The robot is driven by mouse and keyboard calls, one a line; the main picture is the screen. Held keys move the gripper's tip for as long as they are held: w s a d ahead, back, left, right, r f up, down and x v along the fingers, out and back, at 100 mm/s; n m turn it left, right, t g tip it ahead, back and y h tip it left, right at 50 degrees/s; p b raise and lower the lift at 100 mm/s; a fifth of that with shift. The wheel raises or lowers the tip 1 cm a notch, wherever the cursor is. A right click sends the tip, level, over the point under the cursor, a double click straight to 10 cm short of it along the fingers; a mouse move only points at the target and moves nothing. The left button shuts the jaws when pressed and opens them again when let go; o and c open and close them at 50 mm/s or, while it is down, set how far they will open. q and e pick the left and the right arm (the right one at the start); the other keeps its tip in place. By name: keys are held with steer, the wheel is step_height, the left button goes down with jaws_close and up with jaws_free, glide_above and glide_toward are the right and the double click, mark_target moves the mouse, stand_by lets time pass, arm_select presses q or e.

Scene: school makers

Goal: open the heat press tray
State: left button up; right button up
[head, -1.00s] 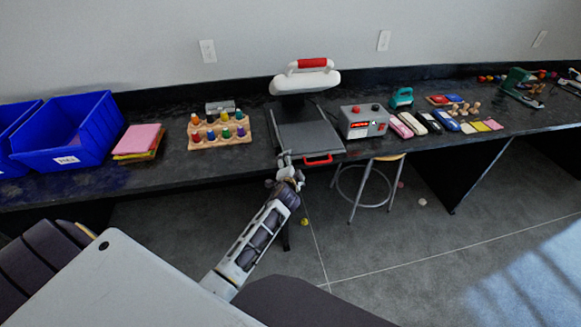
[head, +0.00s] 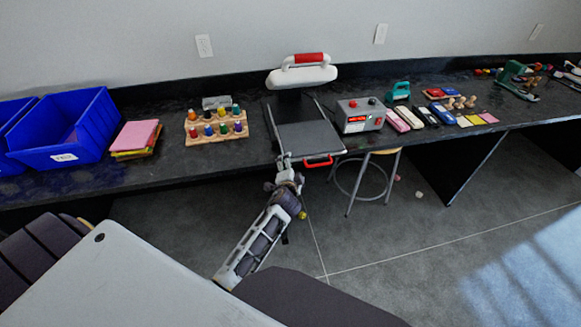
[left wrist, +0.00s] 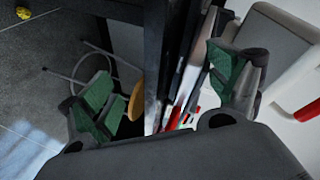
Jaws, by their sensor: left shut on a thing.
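The heat press has a white upper body (head: 301,77) with a red-gripped handle on top, at the back middle of the counter in the head view. Its dark grey tray (head: 309,138) lies in front and below, slid forward between rails, with a red handle (head: 318,163) at its front edge. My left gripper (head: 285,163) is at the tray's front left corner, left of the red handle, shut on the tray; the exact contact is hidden. In the left wrist view, its green-padded fingers (left wrist: 160,90) stand apart around a dark edge. My right gripper is not in view.
A wooden rack of colored pegs (head: 216,128) stands left of the press, a control box (head: 360,115) right of it. A stool (head: 365,180) stands under the counter. Blue bins (head: 62,127) are at the left. Open floor lies in front.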

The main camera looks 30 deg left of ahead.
arm_select(q)
steer(key=shift+s+d+f+p, duration=0.15)
steer(key=shift+s+d, duration=0.5)
steer(key=shift+s, duration=0.05)
steer(key=shift+s+d+f+p, duration=0.1)
steer(key=shift+s+d+p, duration=0.05)
steer(key=shift+s+d, duration=0.5)
steer(key=c, duration=0.3)
steer(key=shift+s+d, duration=0.1)
steer(key=c, duration=0.5)
steer(key=shift+d+r, duration=0.1)
steer(key=shift+r, duration=0.05)
steer(key=shift+c, duration=0.4)
steer(key=shift+w+d+p+v, duration=0.1)
steer(key=shift+d+v, duration=0.1)
steer(key=shift+v, duration=0.7)
steer(key=shift+w+d+p+v, duration=0.1)
steer(key=shift+d+v, duration=0.1)
steer(key=shift+v, duration=0.75)
steer(key=shift+d+p+v, duration=0.1)
steer(key=shift+d+v, duration=0.15)
steer(key=shift+v, duration=0.65)
steer(key=shift+w, duration=0.1)
